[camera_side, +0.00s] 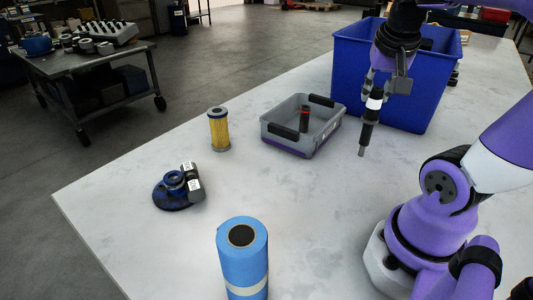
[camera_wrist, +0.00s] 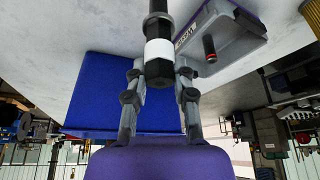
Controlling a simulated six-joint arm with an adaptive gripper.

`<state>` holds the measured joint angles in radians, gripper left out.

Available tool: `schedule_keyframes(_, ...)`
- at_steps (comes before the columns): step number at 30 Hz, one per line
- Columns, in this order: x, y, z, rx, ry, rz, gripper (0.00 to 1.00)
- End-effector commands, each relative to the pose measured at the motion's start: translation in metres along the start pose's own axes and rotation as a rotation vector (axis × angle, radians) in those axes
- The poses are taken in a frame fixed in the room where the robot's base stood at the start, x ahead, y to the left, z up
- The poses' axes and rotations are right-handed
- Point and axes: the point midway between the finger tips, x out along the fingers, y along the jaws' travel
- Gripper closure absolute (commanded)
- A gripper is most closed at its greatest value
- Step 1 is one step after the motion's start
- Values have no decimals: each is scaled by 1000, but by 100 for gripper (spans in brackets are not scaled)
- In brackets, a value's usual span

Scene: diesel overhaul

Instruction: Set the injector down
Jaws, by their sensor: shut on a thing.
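The injector (camera_side: 369,122) is a slim black piece with a white band, hanging upright with its narrow tip down. My gripper (camera_side: 376,85) is shut on it near its top. The tip appears to be above the table, just right of the grey tray; any exact gap is hard to tell. In the wrist view the injector (camera_wrist: 158,45) sits between the two fingers of my gripper (camera_wrist: 160,78), its white band facing the camera. The table (camera_side: 320,200) is pale and bare below and in front of it.
A grey tray (camera_side: 276,145) holds an upright dark piece with a red ring (camera_side: 304,118). A large blue bin (camera_side: 425,105) stands right behind the injector. A yellow filter (camera_side: 219,130), a dark blue round part (camera_side: 172,190) and a blue roll (camera_side: 243,265) stand leftward. The table centre is clear.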

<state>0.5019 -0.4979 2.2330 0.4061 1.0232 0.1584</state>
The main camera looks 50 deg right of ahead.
Motion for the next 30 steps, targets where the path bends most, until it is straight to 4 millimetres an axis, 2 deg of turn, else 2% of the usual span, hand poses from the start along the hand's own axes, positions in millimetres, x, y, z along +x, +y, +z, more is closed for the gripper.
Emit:
schedule_keyframes(3,15,16,-6,9,-1,6,100)
schedule_keyframes(9,32,32,-14,2,0,2,100)
schedule_keyframes(13,39,34,-13,-2,-1,0,100)
schedule_keyframes(20,69,34,0,-3,-1,0,100)
schedule_keyframes(30,72,34,1,-2,1,-1,100)
